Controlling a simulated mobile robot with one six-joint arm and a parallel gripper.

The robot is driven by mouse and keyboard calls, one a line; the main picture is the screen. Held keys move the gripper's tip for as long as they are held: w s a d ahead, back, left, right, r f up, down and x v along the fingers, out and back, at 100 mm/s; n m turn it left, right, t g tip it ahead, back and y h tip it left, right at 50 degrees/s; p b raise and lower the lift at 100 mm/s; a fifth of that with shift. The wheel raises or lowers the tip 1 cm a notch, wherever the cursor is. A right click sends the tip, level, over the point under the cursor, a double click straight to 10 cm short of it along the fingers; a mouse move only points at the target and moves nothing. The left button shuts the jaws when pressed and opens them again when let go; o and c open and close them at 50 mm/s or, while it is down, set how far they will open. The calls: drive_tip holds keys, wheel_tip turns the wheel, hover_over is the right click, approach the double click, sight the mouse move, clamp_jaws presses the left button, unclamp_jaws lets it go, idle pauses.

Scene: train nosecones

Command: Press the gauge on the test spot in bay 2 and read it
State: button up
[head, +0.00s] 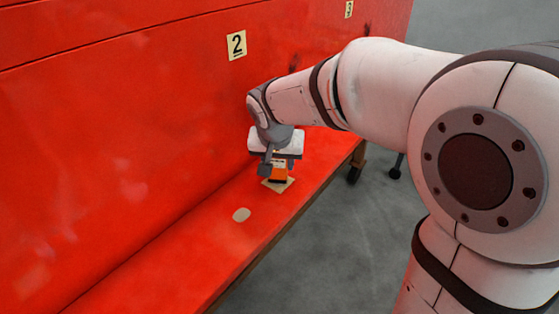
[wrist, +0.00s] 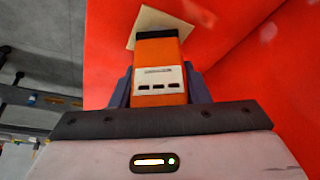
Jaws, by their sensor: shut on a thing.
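My gripper (head: 279,172) is shut on the orange gauge (head: 279,168) with a dark tip, low over the red ledge. In the wrist view the gauge (wrist: 158,97) sits between the two dark fingers of my gripper (wrist: 158,85). Its white panel (wrist: 158,78) faces the camera and shows three dark dashes under a small line of text. A tan square patch (head: 286,187) lies on the ledge just below the gauge; it also shows past the gauge's tip in the wrist view (wrist: 150,18). I cannot tell whether the tip touches it. The bay 2 label (head: 236,45) is on the red wall.
A bay 3 label (head: 349,9) is farther along the red wall (head: 120,130). The grey floor (head: 340,230) is open right of the ledge, with dark wheels near its far end.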

drive_tip(key=shift+f+b, duration=0.5)
drive_tip(key=shift+b, duration=0.1)
idle(1.4)
drive_tip(key=shift+r, duration=0.15)
drive_tip(key=shift+r+p, duration=2.25)
drive_tip(key=shift+r, duration=1.2)
drive_tip(key=shift+f, duration=0.1)
